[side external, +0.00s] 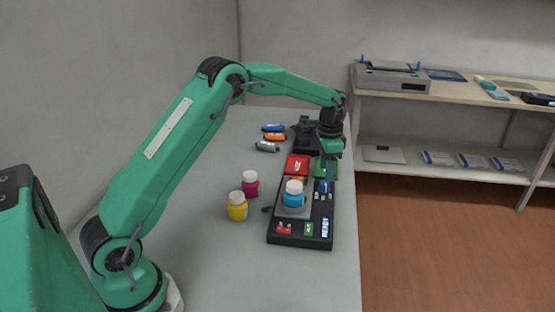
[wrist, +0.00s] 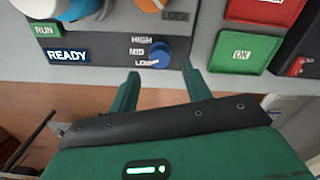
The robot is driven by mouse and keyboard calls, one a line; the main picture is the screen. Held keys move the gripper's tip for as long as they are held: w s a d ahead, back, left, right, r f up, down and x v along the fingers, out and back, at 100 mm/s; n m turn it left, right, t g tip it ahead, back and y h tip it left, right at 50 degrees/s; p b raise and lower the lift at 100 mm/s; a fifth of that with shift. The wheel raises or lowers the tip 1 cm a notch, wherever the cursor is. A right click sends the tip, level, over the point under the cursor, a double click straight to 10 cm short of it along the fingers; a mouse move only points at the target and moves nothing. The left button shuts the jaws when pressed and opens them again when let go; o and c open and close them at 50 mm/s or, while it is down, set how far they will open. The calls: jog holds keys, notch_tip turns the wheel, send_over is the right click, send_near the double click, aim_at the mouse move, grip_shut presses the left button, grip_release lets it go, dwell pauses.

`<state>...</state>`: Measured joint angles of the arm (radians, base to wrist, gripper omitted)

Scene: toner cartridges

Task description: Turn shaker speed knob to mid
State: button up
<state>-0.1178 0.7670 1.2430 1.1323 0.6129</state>
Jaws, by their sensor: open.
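The blue speed knob (wrist: 152,53) sits on the shaker's grey panel beside the labels HIGH, MID and LOW (wrist: 143,62). A pale mark on its lower left side lies near LOW. In the side view the knob (side external: 323,187) is small, at the right of the black shaker base (side external: 287,240). My gripper (wrist: 161,78) is open, its two green fingers apart, with the tips just below the knob in the wrist view. Nothing is between the fingers. In the side view my gripper (side external: 328,160) is over the far end of the shaker; its fingertips are hard to make out.
A blue bottle (side external: 293,199) stands on the shaker. Yellow (side external: 237,210) and magenta (side external: 251,186) bottles stand left of it. A red pad (side external: 297,165) and a green OK pad (wrist: 243,53) lie beyond. Several cartridges (side external: 274,137) lie farther back. The table's left side is clear.

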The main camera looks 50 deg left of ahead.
aim_at(325, 183)
jog(key=shift+f, duration=2.35)
jog(key=c, duration=1)
